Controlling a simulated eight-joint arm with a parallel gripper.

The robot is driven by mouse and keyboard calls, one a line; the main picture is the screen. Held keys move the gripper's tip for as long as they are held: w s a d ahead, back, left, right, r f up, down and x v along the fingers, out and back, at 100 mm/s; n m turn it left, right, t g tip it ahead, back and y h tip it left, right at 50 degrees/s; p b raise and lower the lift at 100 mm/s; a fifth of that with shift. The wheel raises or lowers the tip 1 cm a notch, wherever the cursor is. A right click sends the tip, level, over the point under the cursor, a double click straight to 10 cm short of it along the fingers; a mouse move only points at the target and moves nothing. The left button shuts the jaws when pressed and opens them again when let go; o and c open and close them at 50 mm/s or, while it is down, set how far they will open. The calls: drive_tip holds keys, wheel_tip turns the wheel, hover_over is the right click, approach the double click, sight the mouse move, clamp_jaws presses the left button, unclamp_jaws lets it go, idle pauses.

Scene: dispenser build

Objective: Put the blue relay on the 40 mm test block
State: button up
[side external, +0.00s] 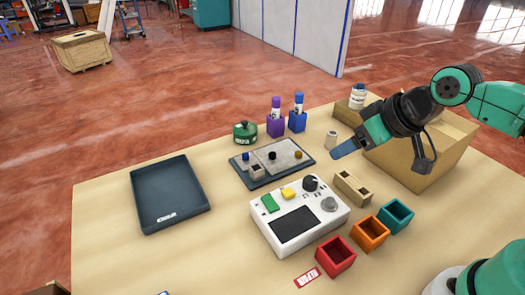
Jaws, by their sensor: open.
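A dark tray (250,184) in the middle of the table carries grey plates with small parts. A small blue part (246,157), perhaps the blue relay, stands at its left, close to a small grey block (257,172). A black part (272,155) and a brass-coloured part (298,155) stand further right. I cannot tell which piece is the 40 mm test block. My gripper (337,154) is above the table, right of the tray and apart from these parts. It is open, with nothing visible in it; its fingers are small in view.
A white control box (262,238) with buttons and knobs stands in front of the tray. Red (335,257), orange (370,233) and teal (396,216) bins stand to the right. An empty dark tray (170,195) lies left.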

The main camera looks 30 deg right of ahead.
drive_tip(key=shift+o, duration=0.5)
drive_tip(key=shift+s+d+r+m+h, duration=0.1)
drive_tip(key=shift+s+d+m+h, duration=0.2)
drive_tip(key=shift+d, duration=0.3)
drive_tip(key=shift+s+d+m+h, duration=0.25)
drive_tip(key=shift+d+m, duration=0.15)
drive_tip(key=shift+d, duration=0.15)
drive_tip(key=w+a+f+n+g+y, duration=0.1)
drive_tip(key=w+a+n+y, duration=0.3)
drive_tip(key=a, duration=0.6)
drive_tip(key=a+f+n+g+y, duration=0.2)
drive_tip(key=a+n, duration=0.4)
drive_tip(key=a, duration=0.3)
drive_tip(key=s+a+f+n+g+y, duration=0.1)
drive_tip(key=s+a+f+n, duration=0.1)
drive_tip(key=a, duration=0.2)
drive_tip(key=s+a+f+n+g+y, duration=0.1)
drive_tip(key=a+f+n, duration=0.1)
drive_tip(key=a, duration=0.3)
drive_tip(key=s+a+f+n+g+y, duration=0.1)
drive_tip(key=s+a+f+n+g, duration=0.1)
drive_tip(key=a+n, duration=0.2)
drive_tip(key=shift+s+a+f, duration=0.15)
drive_tip(key=shift+s+a, duration=0.05)
drive_tip(key=shift+a, duration=0.2)
drive_tip(key=shift+s+a+f, duration=0.15)
drive_tip(key=shift+a, duration=0.2)
drive_tip(key=shift+x, duration=2.9)
